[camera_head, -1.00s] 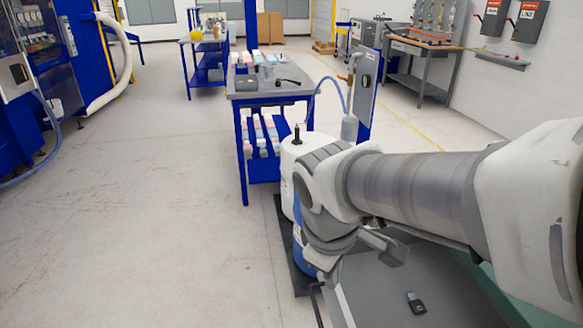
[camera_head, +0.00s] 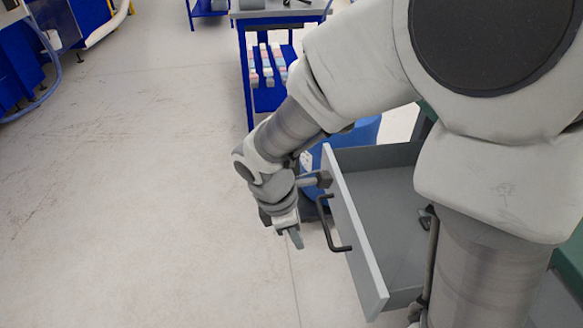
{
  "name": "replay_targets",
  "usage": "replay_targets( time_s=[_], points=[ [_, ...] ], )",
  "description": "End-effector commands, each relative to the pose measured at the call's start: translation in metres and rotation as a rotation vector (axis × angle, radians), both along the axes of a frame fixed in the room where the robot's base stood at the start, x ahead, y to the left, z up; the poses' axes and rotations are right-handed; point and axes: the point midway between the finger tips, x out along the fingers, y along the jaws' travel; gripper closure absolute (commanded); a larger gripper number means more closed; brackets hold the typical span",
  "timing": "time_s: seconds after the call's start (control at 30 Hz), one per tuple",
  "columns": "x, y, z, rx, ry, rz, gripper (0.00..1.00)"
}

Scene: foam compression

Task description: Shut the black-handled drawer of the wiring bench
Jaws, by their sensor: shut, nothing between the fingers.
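The grey drawer (camera_head: 358,240) stands pulled open at the right of the head view, its hollow inside showing. Its black bar handle (camera_head: 330,226) is on the front panel, which faces left. My gripper (camera_head: 296,238) points down just left of the handle, outside the drawer. Its fingers are shut and empty. A small gap of floor shows between the fingertips and the handle in the picture; I cannot tell the exact distance. My arm hides much of the bench and the right part of the drawer.
A blue drum (camera_head: 362,132) stands behind the drawer, partly hidden by my arm. A blue-framed workbench (camera_head: 250,68) with shelves of coloured items stands farther back. The floor (camera_head: 130,210) to the left is clear.

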Motion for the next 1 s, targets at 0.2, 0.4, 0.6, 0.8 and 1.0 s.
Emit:
replay_targets(
  time_s=[0.2,0.4,0.6,0.8,1.0],
  points=[
    [0.003,-0.017,-0.037,0.0,-0.002,-0.006,1.0],
    [0.006,-0.041,-0.029,0.0,-0.002,-0.006,1.0],
    [0.007,-0.048,-0.028,0.0,-0.001,-0.002,1.0],
    [0.007,-0.048,-0.028,0.0,0.0,-0.001,1.0],
    [0.008,-0.049,-0.027,0.0,0.0,-0.002,1.0]
  ],
)
